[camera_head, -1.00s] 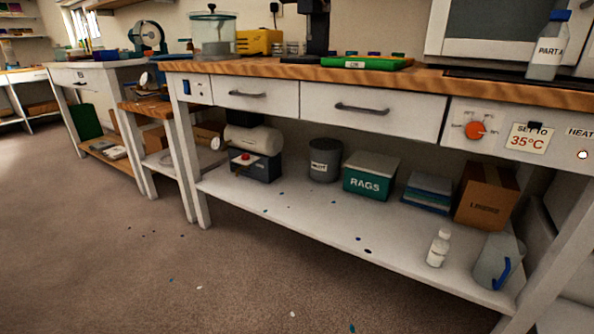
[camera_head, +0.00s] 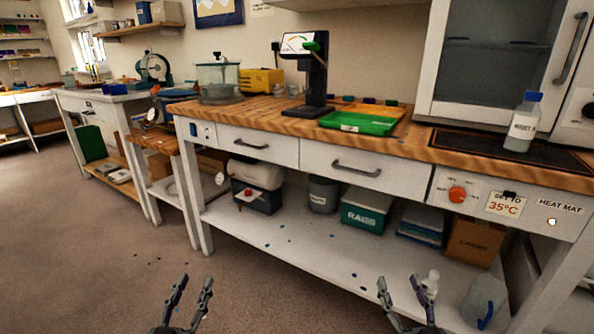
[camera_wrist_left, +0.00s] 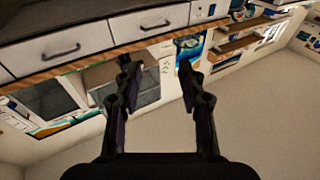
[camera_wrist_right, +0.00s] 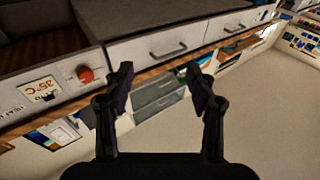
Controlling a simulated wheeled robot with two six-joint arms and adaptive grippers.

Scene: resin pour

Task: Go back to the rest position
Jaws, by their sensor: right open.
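My left gripper (camera_head: 189,284) shows at the bottom left of the head view, over the floor in front of the bench. Its fingers point up and stand apart with nothing between them. In the left wrist view its two fingers (camera_wrist_left: 157,68) are also spread and empty. My right gripper (camera_head: 400,286) shows at the bottom right of the head view, in front of the lower shelf. Its fingers are apart and empty, as the right wrist view also shows (camera_wrist_right: 158,80).
The bench (camera_head: 470,160) carries a green tray (camera_head: 360,123), a black stand (camera_head: 316,75) and a blue-capped bottle (camera_head: 522,125) on the right. On the lower shelf (camera_head: 290,240) are a rags box (camera_head: 366,212), a cardboard box (camera_head: 474,240) and a jug (camera_head: 483,300).

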